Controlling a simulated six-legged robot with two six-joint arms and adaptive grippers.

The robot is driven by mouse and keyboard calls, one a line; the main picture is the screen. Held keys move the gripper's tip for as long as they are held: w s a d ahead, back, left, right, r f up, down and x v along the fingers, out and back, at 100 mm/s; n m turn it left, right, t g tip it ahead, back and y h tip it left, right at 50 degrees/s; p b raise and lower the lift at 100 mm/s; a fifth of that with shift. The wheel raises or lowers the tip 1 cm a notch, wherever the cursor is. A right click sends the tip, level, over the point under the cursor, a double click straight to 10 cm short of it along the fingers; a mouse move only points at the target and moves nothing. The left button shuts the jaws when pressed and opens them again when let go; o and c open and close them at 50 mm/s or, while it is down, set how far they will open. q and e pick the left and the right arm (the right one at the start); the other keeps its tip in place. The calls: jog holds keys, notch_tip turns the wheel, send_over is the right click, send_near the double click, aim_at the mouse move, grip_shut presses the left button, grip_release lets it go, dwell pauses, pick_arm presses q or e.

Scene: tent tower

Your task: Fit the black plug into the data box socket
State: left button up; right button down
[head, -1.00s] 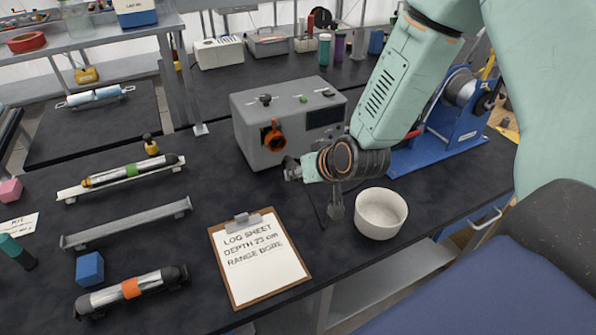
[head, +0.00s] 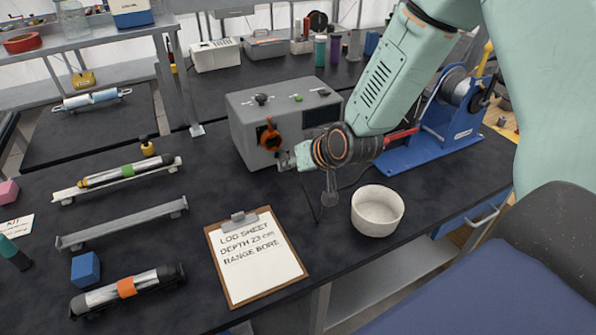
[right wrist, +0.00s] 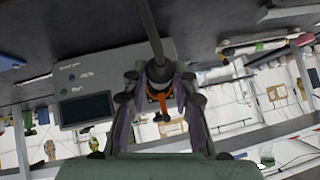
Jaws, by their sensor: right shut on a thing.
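The grey data box (head: 250,108) stands on the black bench, with an orange round fitting (head: 269,138) on its near face; I take this to be the socket. My right gripper (head: 284,160) is close to that face, just below and right of the orange fitting. In the right wrist view its fingers (right wrist: 161,88) are shut on the black plug (right wrist: 164,72), whose cable (right wrist: 149,25) runs up out of the picture. An orange part (right wrist: 160,97) shows between the fingers; whether the plug touches it I cannot tell. In the head view the plug is mostly hidden. My left gripper is not in view.
A white bowl (head: 378,211) stands below my right forearm, near the bench edge. A clipboard (head: 257,256) lies in front of the box. A blue winch (head: 440,135) stands to the right. Several probes and a rail lie at left.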

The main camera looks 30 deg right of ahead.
aim_at(286, 155)
jog(key=shift+w+f, duration=0.1)
jog(key=shift+w, duration=0.45)
jog(key=shift+w+f+b, duration=0.15)
jog(key=shift+w+b, duration=0.4)
jog(key=shift+w, duration=0.3)
jog(key=shift+w+d, duration=0.25)
jog(key=shift+w, duration=0.1)
jog(key=shift+a+r+b, duration=0.2)
jog(key=shift+r+b, duration=0.05)
jog(key=shift+b, duration=0.05)
jog(key=shift+w+d+f, duration=0.1)
jog(key=shift+w+f, duration=0.05)
jog(key=shift+d, duration=0.1)
jog(key=shift+a+r, duration=0.2)
jog(key=shift+a, duration=0.05)
